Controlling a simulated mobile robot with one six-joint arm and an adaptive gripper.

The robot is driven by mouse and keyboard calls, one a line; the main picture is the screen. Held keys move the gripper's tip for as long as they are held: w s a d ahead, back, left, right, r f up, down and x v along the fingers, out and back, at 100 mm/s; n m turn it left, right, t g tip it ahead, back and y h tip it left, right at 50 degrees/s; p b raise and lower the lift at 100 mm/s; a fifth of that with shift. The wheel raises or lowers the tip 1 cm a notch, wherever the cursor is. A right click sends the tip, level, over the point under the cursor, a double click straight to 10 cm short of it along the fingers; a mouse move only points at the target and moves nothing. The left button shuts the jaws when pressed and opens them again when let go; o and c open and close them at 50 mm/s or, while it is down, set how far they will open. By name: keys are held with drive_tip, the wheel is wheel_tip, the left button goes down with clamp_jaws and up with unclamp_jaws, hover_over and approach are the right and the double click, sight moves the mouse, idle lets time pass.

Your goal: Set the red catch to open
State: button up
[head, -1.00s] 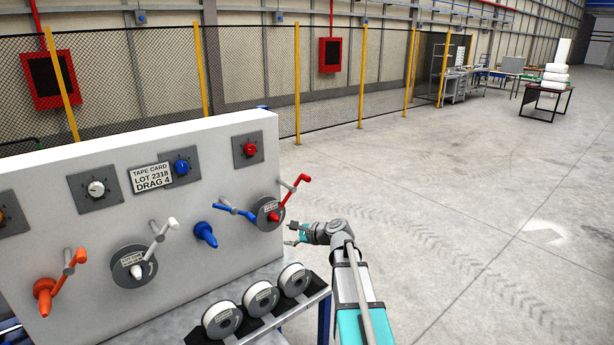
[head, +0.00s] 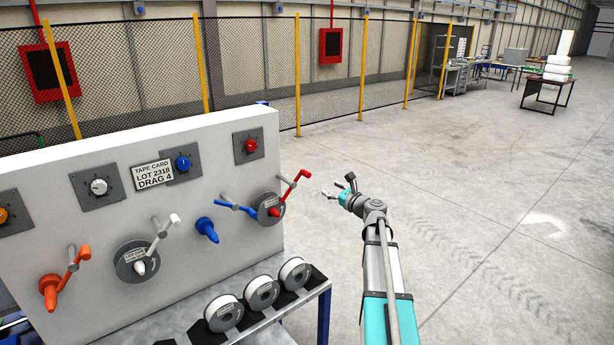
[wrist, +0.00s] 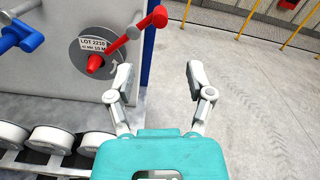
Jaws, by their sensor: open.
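The red catch (head: 291,185) is a red arm with a handle on a grey pivot, at the right end of the white panel (head: 110,150). It stands beside a grey reel disc with a red cone (head: 276,211) at its centre. In the wrist view the red catch (wrist: 139,28) is at the upper left, tilted up to the right over the labelled reel disc. My gripper (head: 338,186) is open and empty, to the right of the panel and apart from the catch. In the wrist view both fingers of my gripper (wrist: 159,85) are spread with bare floor between them.
Blue (head: 236,208), white (head: 162,232) and orange (head: 74,262) catches are on the same panel, with coloured knobs above. White tape rolls (head: 262,292) sit on a rack below. Open floor lies to the right.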

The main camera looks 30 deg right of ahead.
sight(309, 176)
drive_tip(key=x, duration=1.3)
drive_tip(key=shift+w+a, duration=0.1)
drive_tip(key=shift+w, duration=0.25)
drive_tip(key=shift+c, duration=0.3)
clamp_jaws()
